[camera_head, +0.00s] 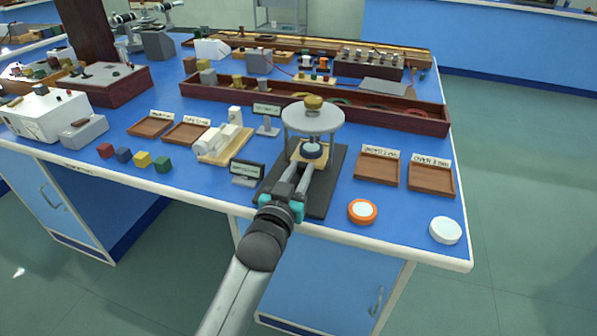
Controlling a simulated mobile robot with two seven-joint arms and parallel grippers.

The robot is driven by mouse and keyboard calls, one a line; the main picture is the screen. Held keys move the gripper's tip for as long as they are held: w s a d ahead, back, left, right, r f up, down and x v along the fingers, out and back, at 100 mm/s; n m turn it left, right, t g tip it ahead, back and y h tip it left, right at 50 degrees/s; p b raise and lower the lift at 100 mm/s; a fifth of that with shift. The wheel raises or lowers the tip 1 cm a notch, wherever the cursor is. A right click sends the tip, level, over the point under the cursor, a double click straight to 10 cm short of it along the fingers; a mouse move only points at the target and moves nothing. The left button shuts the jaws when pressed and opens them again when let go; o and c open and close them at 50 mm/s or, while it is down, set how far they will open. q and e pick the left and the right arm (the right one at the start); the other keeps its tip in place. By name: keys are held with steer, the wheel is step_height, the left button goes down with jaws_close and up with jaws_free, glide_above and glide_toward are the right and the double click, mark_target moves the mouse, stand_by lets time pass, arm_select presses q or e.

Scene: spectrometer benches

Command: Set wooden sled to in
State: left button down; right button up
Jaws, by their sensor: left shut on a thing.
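The wooden sled (322,161) is a small light-wood block on a dark flat base (331,186) near the front edge of the blue bench. A dark knob with a pale top (311,149) stands on the sled. My right gripper is not in view.
Small display stands (247,172) and a white device (224,142) are left of the base. Wooden trays (377,169) (431,180) are at right. An orange-rimmed disc (362,211) and a white disc (445,230) lie near the front edge. A long red-brown trough (400,121) runs behind.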

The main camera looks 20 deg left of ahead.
arm_select(q)
steer(key=c, duration=0.8)
jaws_free()
steer(key=shift+w, duration=0.3)
steer(key=shift+c, duration=0.2)
steer(key=shift+o, duration=1)
steer(key=shift+s, duration=0.1)
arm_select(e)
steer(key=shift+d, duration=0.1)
arm_select(q)
steer(key=shift+s, duration=0.1)
steer(key=shift+s, duration=0.2)
steer(key=s+p, duration=0.4)
steer(key=s, duration=1)
steer(key=shift+s+a, duration=0.25)
steer(key=shift+s, duration=0.05)
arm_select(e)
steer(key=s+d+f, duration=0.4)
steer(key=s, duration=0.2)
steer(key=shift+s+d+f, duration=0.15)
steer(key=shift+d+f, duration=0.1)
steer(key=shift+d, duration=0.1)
